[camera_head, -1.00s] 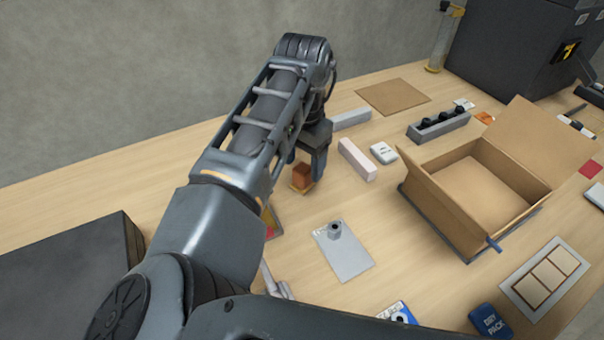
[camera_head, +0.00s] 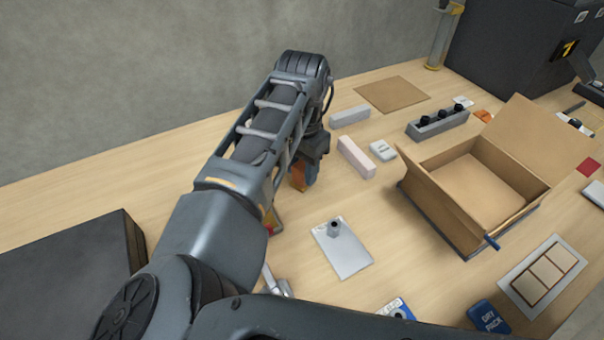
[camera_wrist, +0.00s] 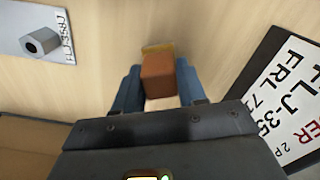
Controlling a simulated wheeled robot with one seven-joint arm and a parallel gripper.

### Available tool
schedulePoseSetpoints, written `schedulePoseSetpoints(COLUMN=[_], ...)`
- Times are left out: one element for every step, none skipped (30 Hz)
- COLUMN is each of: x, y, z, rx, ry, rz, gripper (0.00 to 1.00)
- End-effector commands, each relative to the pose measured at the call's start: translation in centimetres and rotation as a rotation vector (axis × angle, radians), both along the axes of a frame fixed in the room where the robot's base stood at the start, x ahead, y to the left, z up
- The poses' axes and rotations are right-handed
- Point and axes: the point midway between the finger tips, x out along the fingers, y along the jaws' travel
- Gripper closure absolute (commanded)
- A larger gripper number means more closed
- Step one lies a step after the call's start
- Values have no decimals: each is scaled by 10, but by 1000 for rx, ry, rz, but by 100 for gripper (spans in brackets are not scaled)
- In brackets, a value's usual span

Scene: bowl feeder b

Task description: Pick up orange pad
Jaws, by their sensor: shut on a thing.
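The orange pad (camera_wrist: 158,76) shows in the wrist view as a small orange-brown block between the two blue fingers of my gripper (camera_wrist: 158,90). A thin yellowish edge shows at its far end. My gripper is shut on it. In the head view, the orange pad (camera_head: 298,175) is partly hidden by my gripper (camera_head: 305,174), low over the table left of a pale pink block. Whether the pad still touches the table cannot be told.
An open cardboard box (camera_head: 478,185) stands to the right. A grey plate with a peg (camera_head: 342,250) lies in front of my gripper. A dark labelled panel (camera_wrist: 285,100) is beside my gripper.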

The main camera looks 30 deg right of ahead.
Motion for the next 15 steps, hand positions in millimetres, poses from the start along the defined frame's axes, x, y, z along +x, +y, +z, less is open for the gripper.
schedulePoseSetpoints(x=[0,0,0,0,0,0,0,0,0,0,0,0,1,1,0], y=[0,0,0,0,0,0,0,0,0,0,0,0,0,0,0], z=[0,0,0,0,0,0,0,0,1,3,4,8,12,16,23], rx=[0,0,0,0,0,0,0,0,0,0,0,0,-1,-1,-1], ry=[0,0,0,0,0,0,0,0,0,-1,-1,-1,-1,-3,-3], rz=[0,0,0,0,0,0,0,0,0,0,0,0,0,0,-1], gripper=[88,91,94,96,96,97,97,97,97,97,97,97,97,97,97])
